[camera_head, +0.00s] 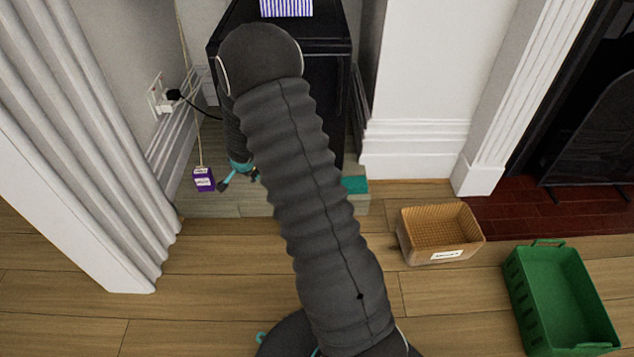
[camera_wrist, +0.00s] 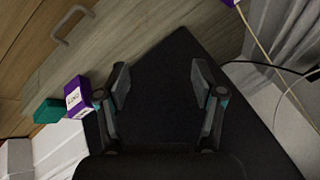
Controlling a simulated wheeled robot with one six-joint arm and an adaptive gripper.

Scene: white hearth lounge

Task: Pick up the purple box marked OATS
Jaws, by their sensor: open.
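A purple box with a white label (camera_head: 203,180) shows in the head view at the lower end of a cord, just left of my gripper (camera_head: 239,178). In the wrist view, a purple corner (camera_wrist: 230,3) shows at the top edge by a cord. Another purple box with a white label (camera_wrist: 78,97) stands left of my gripper (camera_wrist: 162,90) in the wrist view, beside a teal box (camera_wrist: 47,111). I cannot read either label surely. My gripper is open, with nothing between its fingers. My arm hides much of the middle of the head view.
The teal box (camera_head: 355,184) shows right of my arm. A black cabinet (camera_head: 325,90) bears a striped box (camera_head: 286,7). A tan basket (camera_head: 440,230) and a green crate (camera_head: 560,300) stand on the floor at right. A white socket with a plug (camera_head: 160,95) is on the left wall.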

